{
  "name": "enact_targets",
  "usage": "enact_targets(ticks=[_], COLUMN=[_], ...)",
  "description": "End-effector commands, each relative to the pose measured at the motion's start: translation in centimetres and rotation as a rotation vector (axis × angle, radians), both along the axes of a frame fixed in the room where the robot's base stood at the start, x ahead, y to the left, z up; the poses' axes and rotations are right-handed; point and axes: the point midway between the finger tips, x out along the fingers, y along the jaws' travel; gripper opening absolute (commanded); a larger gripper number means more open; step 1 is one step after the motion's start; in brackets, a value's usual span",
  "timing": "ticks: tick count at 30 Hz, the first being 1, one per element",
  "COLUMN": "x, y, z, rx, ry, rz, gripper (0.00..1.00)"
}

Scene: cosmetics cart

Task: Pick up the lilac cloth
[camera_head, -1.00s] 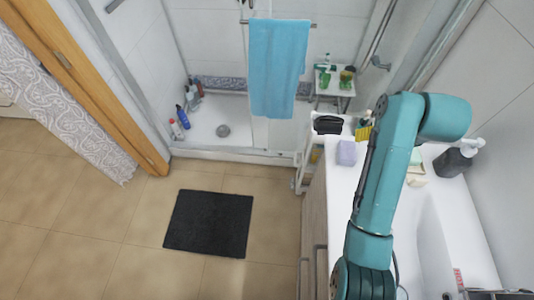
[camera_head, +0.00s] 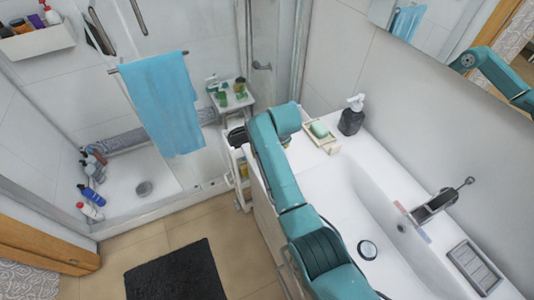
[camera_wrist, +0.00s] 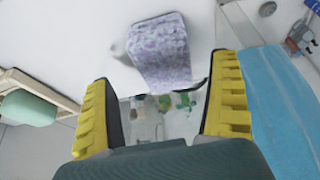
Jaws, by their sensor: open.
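The lilac cloth (camera_wrist: 160,52) shows in the wrist view as a folded, mottled pale purple block on the white counter (camera_wrist: 75,30). It lies ahead of my gripper (camera_wrist: 163,72), between the lines of the two yellow-padded fingers. The fingers are apart with nothing held between them. I cannot tell the exact gap to the cloth.
A wooden dish with green soap (camera_head: 319,130) and a dark soap dispenser (camera_head: 351,118) stand on the counter right of my arm. The sink and tap (camera_head: 433,207) are nearer. A white cart (camera_head: 238,180) stands beside the counter's end. A blue towel (camera_head: 165,105) hangs beyond.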

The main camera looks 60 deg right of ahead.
Motion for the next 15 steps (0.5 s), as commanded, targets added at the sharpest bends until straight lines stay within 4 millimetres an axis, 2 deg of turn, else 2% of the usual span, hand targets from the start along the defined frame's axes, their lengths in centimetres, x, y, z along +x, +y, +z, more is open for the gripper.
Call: enact_targets(ticks=[3, 6, 13, 14, 15], x=[1.0, 1.3, 1.4, 1.4, 1.4], y=[-0.4, -0.7, -0.8, -0.8, -0.8], z=[-2.2, -3.2, -3.4, -3.4, -3.4], rx=[0.003, 0.001, 0.001, 0.001, 0.001], ry=[0.004, 0.001, 0.001, 0.001, 0.001], rz=[0.001, 0.0, 0.0, 0.0, 0.0], gripper=[0.91, 0.91, 0.91, 0.88, 0.81])
